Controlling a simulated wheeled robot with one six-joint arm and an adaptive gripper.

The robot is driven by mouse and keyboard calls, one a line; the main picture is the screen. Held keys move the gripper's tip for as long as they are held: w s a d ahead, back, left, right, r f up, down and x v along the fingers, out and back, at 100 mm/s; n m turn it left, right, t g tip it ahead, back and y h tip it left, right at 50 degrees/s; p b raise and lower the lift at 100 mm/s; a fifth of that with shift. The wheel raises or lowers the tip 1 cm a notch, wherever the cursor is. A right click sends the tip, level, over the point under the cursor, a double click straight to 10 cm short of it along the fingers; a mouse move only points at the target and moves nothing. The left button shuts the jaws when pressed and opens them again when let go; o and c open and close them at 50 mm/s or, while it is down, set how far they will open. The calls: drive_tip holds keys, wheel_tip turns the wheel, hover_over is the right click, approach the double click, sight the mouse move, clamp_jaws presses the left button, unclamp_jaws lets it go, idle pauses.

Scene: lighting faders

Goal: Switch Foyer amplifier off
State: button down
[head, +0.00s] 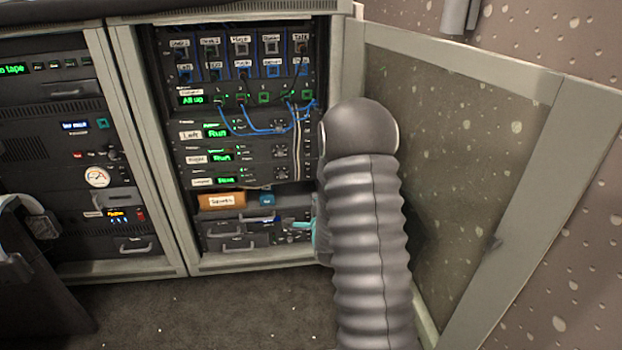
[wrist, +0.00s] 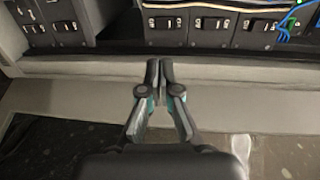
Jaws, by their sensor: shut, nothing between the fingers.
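In the head view, three stacked amplifier units show green displays in the open rack: the top one (head: 217,132) is labelled Left, with a middle one (head: 221,157) and a lower one (head: 226,180) below. The lower labels are too small to read surely, so I cannot tell which is Foyer. My gripper (wrist: 160,64) is shut and empty in the wrist view, its fingertips together before a pale rack edge. In the head view, my arm hides most of it; only teal parts show low at the rack's right side. No power switch is clearly identifiable.
An open door panel (head: 455,150) stands right of my arm. Blue cables (head: 250,131) loop across the rack's upper part. An orange box (head: 222,201) sits below the amplifiers. A row of black modules (wrist: 210,27) lies beyond my fingertips. Dark floor (head: 220,310) in front is clear.

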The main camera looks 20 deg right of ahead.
sight(308, 174)
drive_tip(key=p+x, duration=0.1)
drive_tip(key=x, duration=1.3)
drive_tip(key=shift+f, duration=0.1)
